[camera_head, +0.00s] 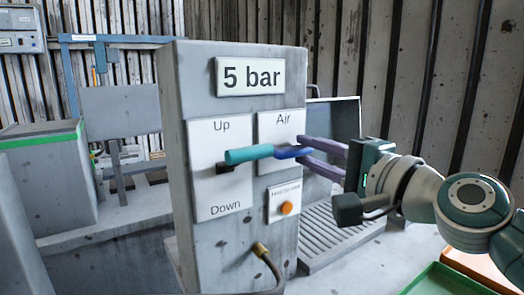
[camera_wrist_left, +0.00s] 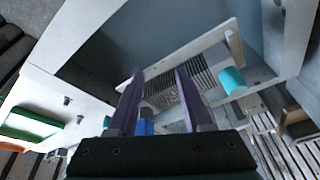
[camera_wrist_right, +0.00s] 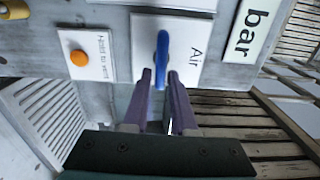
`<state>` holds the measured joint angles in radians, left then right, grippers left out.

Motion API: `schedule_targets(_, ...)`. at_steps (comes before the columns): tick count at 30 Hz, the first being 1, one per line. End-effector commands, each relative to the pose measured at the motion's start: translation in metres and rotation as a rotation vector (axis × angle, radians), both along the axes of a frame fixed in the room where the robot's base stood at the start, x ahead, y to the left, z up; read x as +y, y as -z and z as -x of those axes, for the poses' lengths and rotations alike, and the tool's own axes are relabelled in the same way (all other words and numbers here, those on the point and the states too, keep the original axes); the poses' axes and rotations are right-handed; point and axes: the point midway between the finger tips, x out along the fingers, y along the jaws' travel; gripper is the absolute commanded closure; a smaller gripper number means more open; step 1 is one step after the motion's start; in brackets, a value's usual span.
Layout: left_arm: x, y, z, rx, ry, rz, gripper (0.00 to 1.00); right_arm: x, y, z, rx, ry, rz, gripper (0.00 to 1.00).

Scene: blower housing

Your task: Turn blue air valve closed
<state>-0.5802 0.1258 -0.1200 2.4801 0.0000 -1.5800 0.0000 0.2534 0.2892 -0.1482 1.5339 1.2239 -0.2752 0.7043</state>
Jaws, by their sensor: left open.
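The blue air valve handle (camera_head: 292,153) sticks out from the white Air panel (camera_head: 281,132) on the grey control box. In the right wrist view the blue handle (camera_wrist_right: 162,58) runs down the panel, its free end between my right fingertips. My right gripper (camera_head: 303,150) comes from the right, its purple fingers apart, one above and one below the handle's end. Whether they press on it is unclear. My left gripper (camera_wrist_left: 160,72) shows only in its wrist view, open and with nothing between its fingertips.
A teal lever (camera_head: 248,155) on the Up/Down panel (camera_head: 211,190) sits just left of the blue handle. An orange button (camera_head: 287,208) lies below the Air panel, and a hose (camera_head: 268,262) below that. A green tray (camera_head: 446,281) stands at the lower right.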

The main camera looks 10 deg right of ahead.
Motion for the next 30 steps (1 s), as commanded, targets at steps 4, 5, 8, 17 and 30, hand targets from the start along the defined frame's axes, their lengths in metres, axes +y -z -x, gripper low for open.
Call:
schedule_targets(4,0.000,0.000,0.000,0.000,0.000,0.000,0.50,0.000,0.000,0.000,0.000,0.000,0.001,0.57)
schedule_targets(5,0.000,0.000,0.000,0.000,0.000,0.000,0.50,0.000,0.000,0.000,-0.001,0.000,0.002,0.54)
schedule_targets(8,0.000,0.000,0.000,0.000,-0.001,0.001,0.50,0.000,0.000,0.000,-0.001,0.000,0.002,0.54)
schedule_targets(17,-0.002,-0.002,0.000,0.000,-0.005,0.008,0.50,-0.005,0.001,0.012,0.002,0.001,0.004,0.54)
schedule_targets(30,-0.003,0.002,0.000,0.000,-0.006,0.009,0.50,-0.030,0.002,0.083,0.002,0.000,0.004,0.54)
